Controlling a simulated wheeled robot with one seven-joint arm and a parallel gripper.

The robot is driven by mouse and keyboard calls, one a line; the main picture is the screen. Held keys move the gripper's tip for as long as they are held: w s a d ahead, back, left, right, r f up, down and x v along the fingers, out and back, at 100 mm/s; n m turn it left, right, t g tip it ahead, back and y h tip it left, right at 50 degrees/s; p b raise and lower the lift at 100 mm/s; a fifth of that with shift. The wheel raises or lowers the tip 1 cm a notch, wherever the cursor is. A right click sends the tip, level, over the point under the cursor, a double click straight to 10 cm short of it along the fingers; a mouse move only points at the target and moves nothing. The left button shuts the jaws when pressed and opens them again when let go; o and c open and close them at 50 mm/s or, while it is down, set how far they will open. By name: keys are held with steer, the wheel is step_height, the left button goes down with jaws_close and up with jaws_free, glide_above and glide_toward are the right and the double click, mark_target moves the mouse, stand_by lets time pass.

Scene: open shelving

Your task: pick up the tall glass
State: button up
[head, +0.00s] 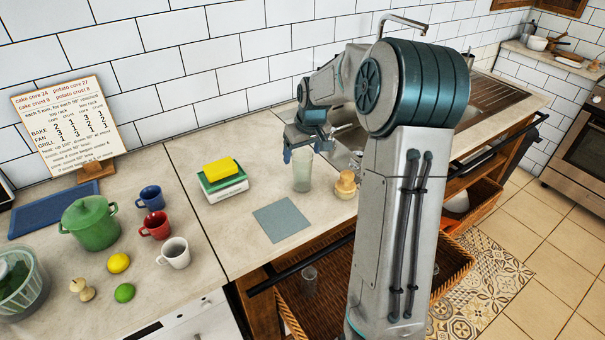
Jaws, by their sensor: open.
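The tall glass (302,172) stands upright on the counter, pale and translucent, near the sink. My gripper (303,152) is open just above it, with its fingers pointing down around or close to the rim. I cannot tell whether the fingers touch the glass. A second clear glass (309,279) sits lower down in a wicker basket below the counter.
A wooden brush or jar (346,184) stands close to the right of the glass. A grey-blue square mat (282,219) lies in front. Mugs, fruit and a green pot (91,227) stand further left.

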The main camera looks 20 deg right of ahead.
mark_target(302, 172)
steer(key=shift+p+x, duration=0.55)
steer(key=shift+x, duration=2.15)
steer(key=shift+s+d, duration=0.1)
steer(key=shift+s, duration=0.05)
steer(key=c, duration=1.2)
steer(key=shift+r, duration=0.1)
